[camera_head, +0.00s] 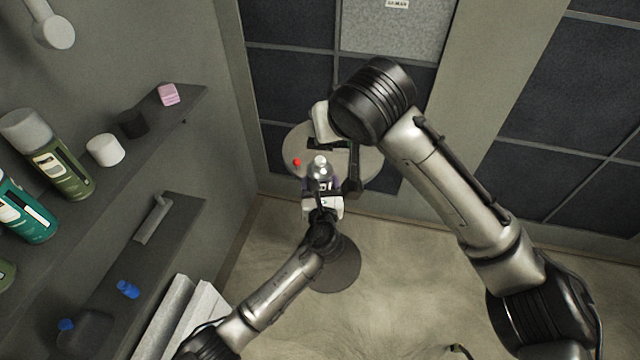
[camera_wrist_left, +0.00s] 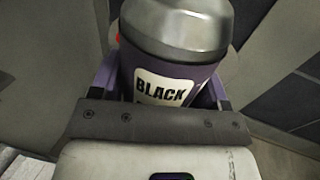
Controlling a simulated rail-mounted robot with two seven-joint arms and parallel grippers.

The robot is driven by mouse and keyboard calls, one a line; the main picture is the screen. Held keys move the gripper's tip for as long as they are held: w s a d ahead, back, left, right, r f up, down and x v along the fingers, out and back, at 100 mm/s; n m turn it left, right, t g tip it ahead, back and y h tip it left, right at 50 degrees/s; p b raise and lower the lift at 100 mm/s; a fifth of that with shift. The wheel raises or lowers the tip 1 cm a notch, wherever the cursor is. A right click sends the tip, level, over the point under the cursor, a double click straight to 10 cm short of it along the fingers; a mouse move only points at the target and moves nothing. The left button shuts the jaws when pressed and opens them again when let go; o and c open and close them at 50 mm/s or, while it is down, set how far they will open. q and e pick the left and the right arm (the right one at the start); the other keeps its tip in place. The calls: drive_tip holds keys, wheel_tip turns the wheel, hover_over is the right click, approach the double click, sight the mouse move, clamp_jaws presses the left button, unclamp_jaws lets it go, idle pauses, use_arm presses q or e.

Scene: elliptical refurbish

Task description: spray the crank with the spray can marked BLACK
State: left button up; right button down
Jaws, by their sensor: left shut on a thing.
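The dark purple spray can with a silver top (camera_head: 320,168) is upright in my left gripper (camera_head: 322,192), over the near part of the round table. In the left wrist view the can's label (camera_wrist_left: 163,90) reads BLACK, and the purple fingers of my left gripper (camera_wrist_left: 163,82) are on both sides of it. My right arm reaches over the table; its white wrist end (camera_head: 321,121) shows, but its fingers cannot be made out. A dark piece beside that end may be the crank or part of my gripper; I cannot tell which.
The round grey table (camera_head: 373,163) stands near the tiled wall, with a small red thing (camera_head: 297,162) on it. The left shelf (camera_head: 125,155) holds a green can (camera_head: 68,172), a teal can (camera_head: 25,212), a white cap (camera_head: 105,150) and a pink block (camera_head: 168,94).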

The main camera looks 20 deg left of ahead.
use_arm(q)
drive_tip(key=shift+d, duration=0.1)
idle(0.5)
drive_tip(key=shift+w+d+h+p, duration=0.2)
drive_tip(key=shift+d+h+p, duration=0.1)
drive_tip(key=shift+d, duration=0.75)
use_arm(e)
drive_tip(key=shift+r, duration=0.25)
drive_tip(key=shift+a, duration=0.1)
use_arm(q)
drive_tip(key=shift+a, duration=0.1)
use_arm(e)
drive_tip(key=shift+w+a+f, duration=0.4)
drive_tip(key=shift+w+f, duration=0.75)
drive_tip(key=shift+f, duration=0.9)
drive_tip(key=shift+w+a+f, duration=0.45)
drive_tip(key=shift+w+f, duration=0.7)
drive_tip(key=shift+f, duration=0.9)
drive_tip(key=shift+w+a+f, duration=0.4)
drive_tip(key=shift+w+f, duration=0.75)
drive_tip(key=shift+f, duration=0.9)
